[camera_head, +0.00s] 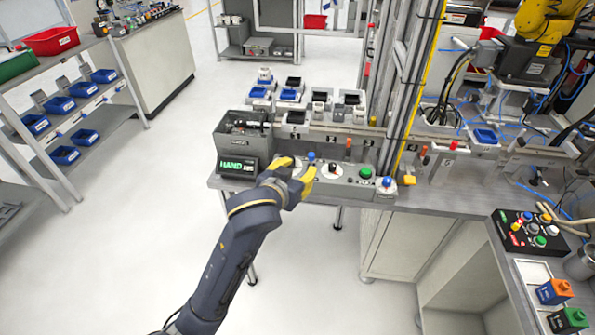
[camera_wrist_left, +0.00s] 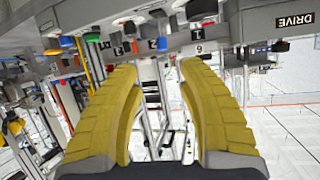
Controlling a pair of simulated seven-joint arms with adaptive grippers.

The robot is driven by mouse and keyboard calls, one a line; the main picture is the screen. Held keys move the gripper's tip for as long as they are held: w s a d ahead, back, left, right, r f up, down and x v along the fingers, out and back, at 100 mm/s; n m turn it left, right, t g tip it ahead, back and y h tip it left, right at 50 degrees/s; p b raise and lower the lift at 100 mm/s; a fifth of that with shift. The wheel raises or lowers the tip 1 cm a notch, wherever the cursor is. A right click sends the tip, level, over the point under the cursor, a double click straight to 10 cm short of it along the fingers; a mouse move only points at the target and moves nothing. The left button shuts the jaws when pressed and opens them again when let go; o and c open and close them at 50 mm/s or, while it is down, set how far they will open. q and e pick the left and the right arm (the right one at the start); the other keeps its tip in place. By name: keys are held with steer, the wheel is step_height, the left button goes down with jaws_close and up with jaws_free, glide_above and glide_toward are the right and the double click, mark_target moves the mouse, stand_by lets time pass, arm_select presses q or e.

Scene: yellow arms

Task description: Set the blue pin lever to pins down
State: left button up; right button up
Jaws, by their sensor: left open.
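A small blue knob (camera_head: 311,155) stands on the grey control panel (camera_head: 345,183), just beyond my left gripper (camera_head: 297,172). It looks like the lever's knob, but its setting cannot be read. In the left wrist view the same blue knob (camera_wrist_left: 161,44) shows above the gap between my yellow fingers (camera_wrist_left: 157,70). The fingers are apart and empty, and I see no contact with the knob. A second blue knob (camera_head: 387,182) sits at the panel's right end. My right gripper is not in view.
A black knob (camera_head: 333,167) and a green button (camera_head: 366,172) sit right of the near blue knob. A display reading HAND (camera_head: 237,166) stands left of my gripper. A yellow upright post (camera_head: 411,100) rises behind the panel. The floor in front is clear.

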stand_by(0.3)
arm_select(q)
steer(key=t+h, duration=0.2)
steer(key=t, duration=0.2)
glide_toward(310, 157)
steer(key=x, duration=1.1)
stand_by(1.1)
steer(key=shift+c, duration=0.2)
jaws_close()
